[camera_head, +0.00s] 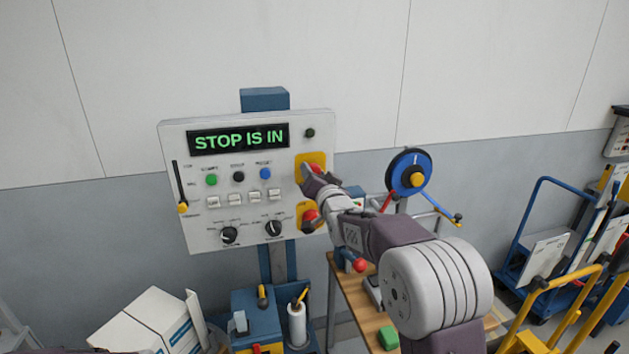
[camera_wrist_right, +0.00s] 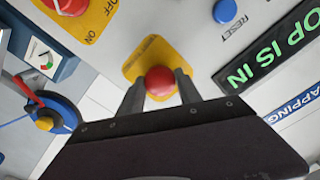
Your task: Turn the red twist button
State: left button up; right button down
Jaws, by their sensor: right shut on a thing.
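The control panel (camera_head: 178,150) shows "STOP IS IN" on its display (camera_head: 238,139). A red button (camera_head: 316,168) on a yellow plate sits at the panel's upper right, partly hidden by my gripper. In the right wrist view the red round button (camera_wrist_right: 160,80) lies between my two fingers. My right gripper (camera_head: 308,176) is shut on this button, one finger on each side. A second red knob (camera_head: 310,215) sits below on another yellow plate; in the wrist view it is cut by the top edge, beside OFF and ON labels. My left gripper is not in view.
Green, black and blue buttons (camera_head: 265,173), switches and two black dials (camera_head: 273,229) fill the panel's left and lower parts. A blue reel (camera_head: 410,172) stands right of the panel above a wooden table (camera_head: 354,293). White boxes (camera_head: 160,315) and blue and yellow carts stand around.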

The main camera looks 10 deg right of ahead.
jog(key=shift+m+b, duration=0.3)
jog(key=shift+m, duration=0.2)
jog(key=c, duration=1.2)
grip_release()
jog(key=o, duration=0.4)
jog(key=shift+w, duration=0.15)
jog(key=shift+c, duration=0.2)
jog(key=s+b, duration=0.3)
jog(key=s, duration=0.6)
jog(key=shift+d, duration=0.15)
